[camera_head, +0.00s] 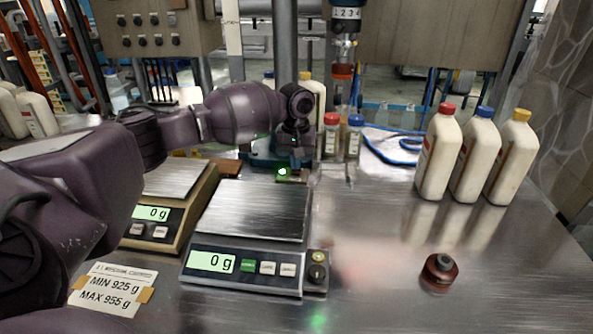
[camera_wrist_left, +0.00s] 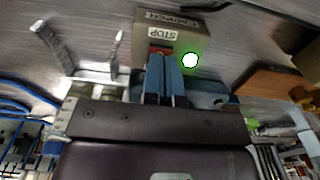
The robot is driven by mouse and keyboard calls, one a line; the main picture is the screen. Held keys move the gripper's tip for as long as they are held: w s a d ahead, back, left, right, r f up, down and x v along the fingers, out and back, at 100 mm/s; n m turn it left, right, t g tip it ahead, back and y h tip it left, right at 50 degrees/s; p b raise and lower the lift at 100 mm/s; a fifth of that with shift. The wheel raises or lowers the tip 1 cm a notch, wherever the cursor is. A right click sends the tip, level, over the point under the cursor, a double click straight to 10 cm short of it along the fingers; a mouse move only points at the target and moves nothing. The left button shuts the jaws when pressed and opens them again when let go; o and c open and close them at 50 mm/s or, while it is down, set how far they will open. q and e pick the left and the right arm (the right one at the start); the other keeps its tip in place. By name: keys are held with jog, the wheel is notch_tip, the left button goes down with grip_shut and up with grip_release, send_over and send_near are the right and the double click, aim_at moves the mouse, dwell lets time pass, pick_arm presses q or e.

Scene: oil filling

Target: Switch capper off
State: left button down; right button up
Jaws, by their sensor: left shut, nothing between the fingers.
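The capper control box (camera_wrist_left: 170,38) shows in the left wrist view, with a label reading CAPPER and STOP. Its round lamp (camera_wrist_left: 190,60) glows bright green, and the lamp (camera_head: 282,171) also shows lit in the head view. A bit of a red button (camera_wrist_left: 158,51) shows at the tips of my left gripper (camera_wrist_left: 166,62), mostly hidden by its blue fingers. The fingers are together and empty, at or very near the button; I cannot tell whether they touch it. In the head view my left arm reaches across from the left to the box.
Two scales (camera_head: 245,265) (camera_head: 143,222), both reading 0 g, stand in front of the box. Two small capped bottles (camera_head: 331,137) (camera_head: 354,139) stand just right of my gripper. Three large white bottles (camera_head: 437,160) (camera_head: 474,160) (camera_head: 510,160) and a dark red object (camera_head: 439,270) are farther right.

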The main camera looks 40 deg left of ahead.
pick_arm(q)
jog(key=shift+f, duration=0.8)
dwell(0.5)
jog(key=shift+r+p, duration=1.95)
jog(key=shift+r, duration=1.6)
pick_arm(e)
notch_tip(320, 180, up, 6)
jog(key=w+t, duration=0.1)
jog(key=w, duration=0.1)
jog(key=shift+w+r, duration=0.25)
jog(key=shift+w, duration=0.05)
pick_arm(q)
jog(key=shift+f, duration=0.1)
